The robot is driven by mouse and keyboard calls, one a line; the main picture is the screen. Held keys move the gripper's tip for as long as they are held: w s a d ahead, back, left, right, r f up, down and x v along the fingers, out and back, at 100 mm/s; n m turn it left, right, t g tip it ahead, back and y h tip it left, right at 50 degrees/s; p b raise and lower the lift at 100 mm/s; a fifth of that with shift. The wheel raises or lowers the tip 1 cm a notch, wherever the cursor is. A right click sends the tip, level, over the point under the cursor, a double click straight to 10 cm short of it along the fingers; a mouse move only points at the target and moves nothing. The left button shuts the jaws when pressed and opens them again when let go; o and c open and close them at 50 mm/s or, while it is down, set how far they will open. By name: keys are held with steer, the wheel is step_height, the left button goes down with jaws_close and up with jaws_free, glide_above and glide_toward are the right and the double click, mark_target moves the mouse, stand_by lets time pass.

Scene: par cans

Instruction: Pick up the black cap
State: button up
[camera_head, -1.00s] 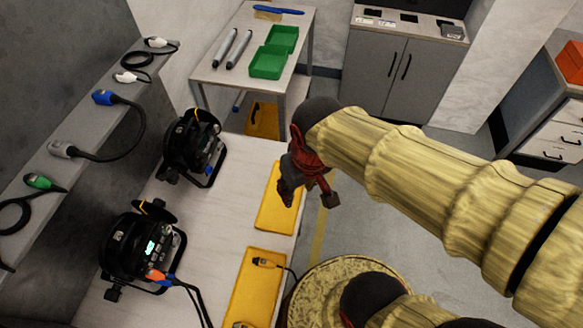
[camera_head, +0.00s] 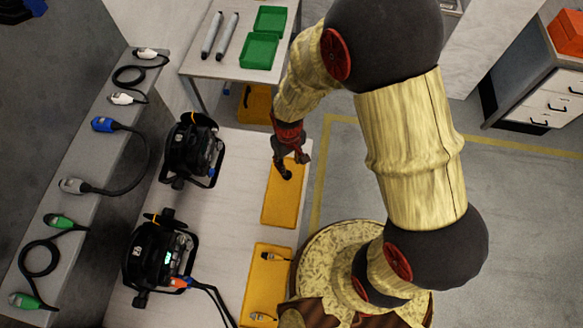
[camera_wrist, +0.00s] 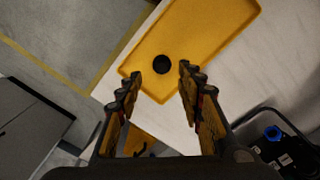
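The black cap (camera_wrist: 162,64) shows in the wrist view as a small round black disc lying in a yellow tray (camera_wrist: 205,40), near one end of the tray. My gripper (camera_wrist: 160,70) is open, with its two fingers apart and nothing between them. The cap appears between and just beyond the fingertips. In the head view my gripper (camera_head: 286,172) hangs over the upper yellow tray (camera_head: 283,207) on the light workbench (camera_head: 220,245). The cap is hidden there behind the gripper or too small to make out.
Two black par cans (camera_head: 190,150) (camera_head: 155,255) stand on the bench left of the trays. A lower yellow tray (camera_head: 262,285) holds cable connectors. A shelf with several cables (camera_head: 85,190) runs along the left. A table with green bins (camera_head: 259,53) stands at the back.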

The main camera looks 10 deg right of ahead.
steer(key=shift+w+a+f+b, duration=0.1)
steer(key=shift+f+b, duration=0.15)
steer(key=shift+f, duration=1.05)
steer(key=shift+w+a+f+b, duration=0.15)
steer(key=shift+f+b, duration=0.05)
steer(key=shift+f, duration=1.15)
steer(key=shift+w+a+f+b, duration=0.1)
steer(key=shift+f+b, duration=0.15)
steer(key=shift+f, duration=1.05)
steer(key=shift+c, duration=1.3)
steer(key=c, duration=0.6)
